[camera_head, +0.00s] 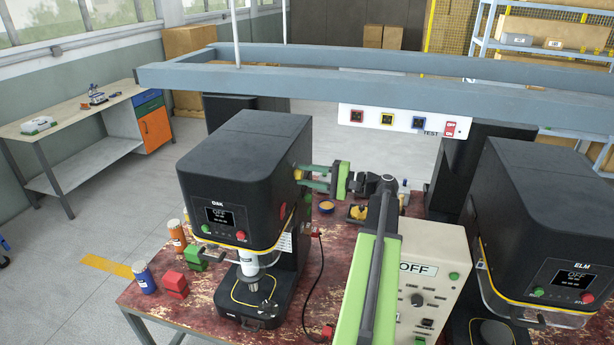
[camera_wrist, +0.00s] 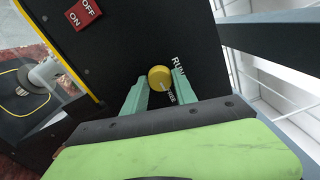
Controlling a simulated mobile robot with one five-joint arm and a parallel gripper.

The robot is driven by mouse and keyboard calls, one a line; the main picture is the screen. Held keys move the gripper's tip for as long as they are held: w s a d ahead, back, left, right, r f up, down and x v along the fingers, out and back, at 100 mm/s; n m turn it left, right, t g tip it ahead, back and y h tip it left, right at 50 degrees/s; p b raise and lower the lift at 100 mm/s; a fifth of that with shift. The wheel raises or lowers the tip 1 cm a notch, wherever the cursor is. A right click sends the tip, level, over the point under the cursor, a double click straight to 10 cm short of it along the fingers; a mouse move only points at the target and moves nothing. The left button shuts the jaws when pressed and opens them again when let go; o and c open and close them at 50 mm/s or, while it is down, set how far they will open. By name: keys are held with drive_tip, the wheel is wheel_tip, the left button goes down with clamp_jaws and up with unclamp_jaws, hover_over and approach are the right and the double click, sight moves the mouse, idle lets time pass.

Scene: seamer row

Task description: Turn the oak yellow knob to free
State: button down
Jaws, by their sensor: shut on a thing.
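The oak machine (camera_head: 245,170) is a black seamer marked OAK, its display reading OFF. Its yellow knob (camera_wrist: 159,77) is on the side panel, between the RUN and FREE labels in the wrist view. A small pale mark on the knob points down right, toward FREE. My gripper (camera_head: 303,176) reaches the panel from the right in the head view. Its green fingers are shut on the knob, one on each side, and hide most of it in the head view.
A red OFF switch (camera_wrist: 83,13) is on the same panel. The ELM machine (camera_head: 545,215) is farther right. A blue-grey overhead frame (camera_head: 400,62) spans above. Cans and colored blocks lie front left.

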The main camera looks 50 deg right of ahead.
drive_tip(key=shift+m, duration=0.3)
drive_tip(key=c, duration=1)
unclamp_jaws()
drive_tip(key=v, duration=1.7)
drive_tip(key=shift+s, duration=0.2)
drive_tip(key=shift+d, duration=0.1)
